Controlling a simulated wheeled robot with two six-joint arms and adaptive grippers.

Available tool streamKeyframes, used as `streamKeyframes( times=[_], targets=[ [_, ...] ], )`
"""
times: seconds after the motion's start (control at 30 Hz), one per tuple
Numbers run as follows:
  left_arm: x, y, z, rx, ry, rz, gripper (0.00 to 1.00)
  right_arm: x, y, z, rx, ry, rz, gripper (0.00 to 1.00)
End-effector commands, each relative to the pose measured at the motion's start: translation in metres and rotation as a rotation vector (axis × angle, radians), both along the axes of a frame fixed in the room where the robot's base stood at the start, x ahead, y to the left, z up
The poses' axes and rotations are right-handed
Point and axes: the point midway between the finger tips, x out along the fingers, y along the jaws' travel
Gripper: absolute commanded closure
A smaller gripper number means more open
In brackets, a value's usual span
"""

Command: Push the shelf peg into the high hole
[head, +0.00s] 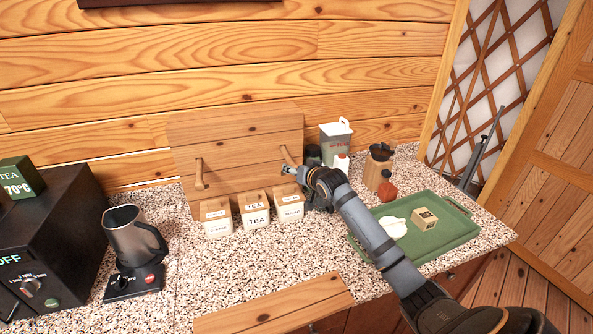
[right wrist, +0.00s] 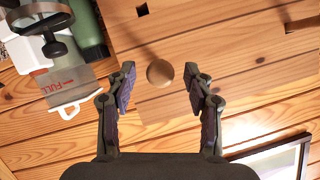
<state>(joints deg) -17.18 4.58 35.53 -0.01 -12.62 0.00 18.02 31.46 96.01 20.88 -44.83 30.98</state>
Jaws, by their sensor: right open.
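A wooden pegboard (head: 240,150) leans upright against the back wall, with one peg (head: 199,175) at its left and one peg (head: 287,154) at its right. My right gripper (head: 289,170) is beside the right peg. In the right wrist view, my open gripper (right wrist: 161,82) has the round end of the right peg (right wrist: 159,72) between its fingertips, with a gap on both sides. I cannot make out clearly which hole is the high one. My left gripper is not in view.
Several labelled jars (head: 256,212) stand in front of the board. A white canister (head: 336,139) stands close to its right. A green tray (head: 460,229) lies at the right, and a grey jug (head: 131,237) stands at the left.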

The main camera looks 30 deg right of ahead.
Motion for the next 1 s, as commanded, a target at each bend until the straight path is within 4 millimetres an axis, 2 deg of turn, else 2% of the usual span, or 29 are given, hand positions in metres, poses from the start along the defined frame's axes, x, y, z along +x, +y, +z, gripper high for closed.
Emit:
streamKeyframes(
  times=[0.17, 0.27, 0.43, 0.6, 1.0],
  targets=[
    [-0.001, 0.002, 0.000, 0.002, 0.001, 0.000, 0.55, -0.003, 0.000, 0.001, -0.002, 0.001, 0.000, 0.48],
    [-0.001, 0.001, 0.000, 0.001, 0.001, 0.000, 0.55, -0.015, 0.000, 0.005, -0.007, 0.001, 0.001, 0.48],
    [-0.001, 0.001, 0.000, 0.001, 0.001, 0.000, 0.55, -0.047, 0.004, 0.017, -0.011, 0.003, 0.002, 0.48],
    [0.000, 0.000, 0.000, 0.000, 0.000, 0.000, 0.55, -0.065, 0.005, 0.024, -0.006, 0.000, 0.000, 0.48],
    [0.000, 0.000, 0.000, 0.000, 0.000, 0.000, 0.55, -0.070, 0.007, 0.027, 0.001, 0.000, 0.001, 0.48]
  ],
)
